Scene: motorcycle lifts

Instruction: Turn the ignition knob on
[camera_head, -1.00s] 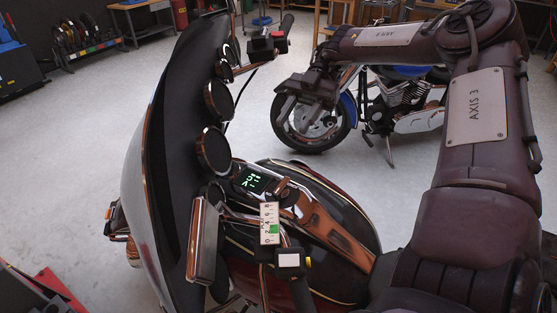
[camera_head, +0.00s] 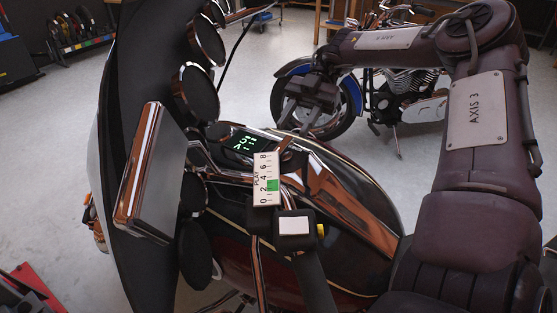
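The motorcycle's tank console carries a small display with green characters (camera_head: 243,143). A small dark knob-like part (camera_head: 286,147) stands on the console just right of the display, partly behind a white scale. I cannot tell for sure that it is the ignition knob or how it is turned. My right gripper (camera_head: 303,112) hangs beyond the tank, above and right of the console in the picture, apart from the motorcycle. Its two fingers look spread with nothing between them. My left gripper is out of view.
A white scale with a green mark (camera_head: 265,182) and a black handlebar control with a white face (camera_head: 294,227) are near the console. Round mirrors or gauges (camera_head: 198,95) line the fairing. A blue motorcycle (camera_head: 400,95) stands behind. Grey floor lies between.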

